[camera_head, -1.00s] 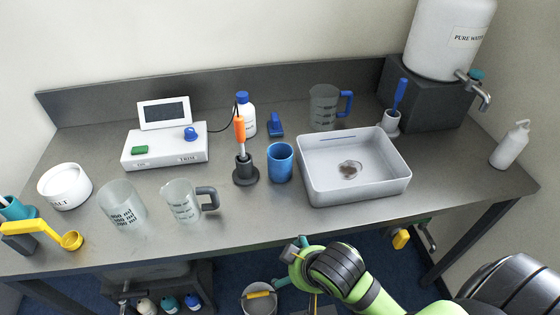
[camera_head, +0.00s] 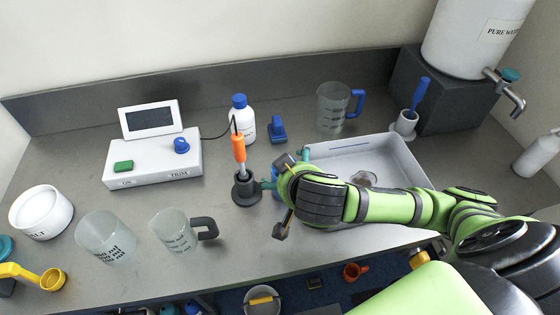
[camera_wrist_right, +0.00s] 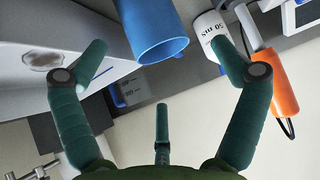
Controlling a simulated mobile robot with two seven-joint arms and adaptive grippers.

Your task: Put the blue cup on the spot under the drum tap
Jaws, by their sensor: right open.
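The blue cup (camera_wrist_right: 152,32) shows in the right wrist view between and just ahead of my open fingers; I cannot tell if they touch it. In the head view only a sliver of the cup (camera_head: 275,192) shows behind my right gripper (camera_head: 286,170). That gripper is open, and its teal fingers also show in the right wrist view (camera_wrist_right: 156,48). The white drum (camera_head: 465,38) stands on a dark block at the back right, and its tap (camera_head: 508,92) has a teal handle. No marked spot under the tap is discernible. My left gripper is not in view.
A stand with an orange-handled tool (camera_head: 246,186) is close left of the cup. A white tray (camera_head: 405,165) lies right, partly under my arm. A clear jug (camera_head: 334,108) and a brush holder (camera_head: 405,124) stand behind. A white bottle (camera_head: 538,155) is far right.

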